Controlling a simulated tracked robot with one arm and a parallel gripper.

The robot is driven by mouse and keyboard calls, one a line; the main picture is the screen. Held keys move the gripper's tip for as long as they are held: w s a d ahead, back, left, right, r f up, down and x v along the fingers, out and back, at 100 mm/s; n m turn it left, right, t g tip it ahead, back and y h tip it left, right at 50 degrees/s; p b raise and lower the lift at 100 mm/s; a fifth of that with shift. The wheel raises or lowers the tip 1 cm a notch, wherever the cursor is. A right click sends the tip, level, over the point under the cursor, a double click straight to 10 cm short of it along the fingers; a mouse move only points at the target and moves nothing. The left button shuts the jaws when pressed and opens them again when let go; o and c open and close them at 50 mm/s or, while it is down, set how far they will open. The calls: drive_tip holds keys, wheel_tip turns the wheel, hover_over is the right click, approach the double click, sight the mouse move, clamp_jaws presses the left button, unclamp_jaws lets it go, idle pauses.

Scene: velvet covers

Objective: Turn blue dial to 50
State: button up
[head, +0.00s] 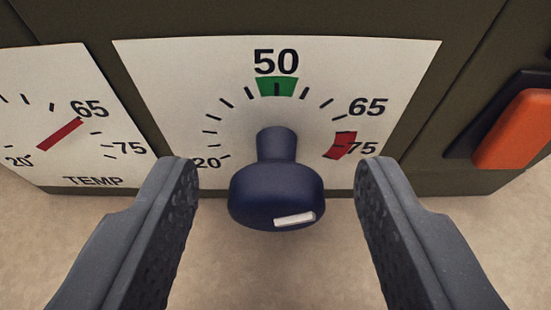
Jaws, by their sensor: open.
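The blue dial (277,193) is a dark blue knob that sticks out from a white scale plate (180,75) on a dark olive panel. A white pointer mark on its face lies at the lower right and points to the right, slightly upward. The scale reads 20 at lower left, 50 at the top with a green block (277,87), 65 at upper right and 75 at right by a red block (341,146). My gripper (276,172) is open, with one finger on each side of the knob and a gap on both sides.
A second white gauge marked TEMP (60,115) is at the left, its red needle pointing toward 65. An orange switch (514,130) in a black frame juts out at the right. A beige surface (250,265) lies below the panel.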

drive_tip(key=c, duration=1)
drive_tip(key=shift+f, duration=0.1)
drive_tip(key=shift+f+b, duration=0.1)
drive_tip(key=shift+b, duration=0.3)
drive_tip(key=shift+a+f+n+h+b, duration=0.15)
drive_tip(key=shift+n+h+b, duration=0.15)
drive_tip(key=shift+n+b, duration=0.35)
drive_tip(key=n+h+b, duration=0.1)
drive_tip(key=n+b, duration=0.1)
drive_tip(key=b, duration=0.3)
drive_tip(key=shift+a+f, duration=0.1)
drive_tip(key=shift+f, duration=0.1)
drive_tip(key=n+h+b, duration=0.2)
drive_tip(key=b, duration=0.3)
drive_tip(key=shift+a+t, duration=0.1)
drive_tip(key=shift+t, duration=0.2)
drive_tip(key=n+h+b, duration=0.1)
drive_tip(key=n+b, duration=0.2)
drive_tip(key=b, duration=0.1)
drive_tip(key=shift+t, duration=0.4)
drive_tip(key=shift+a+r+h+b, duration=0.1)
drive_tip(key=shift+h+b, duration=0.2)
drive_tip(key=shift+b, duration=0.15)
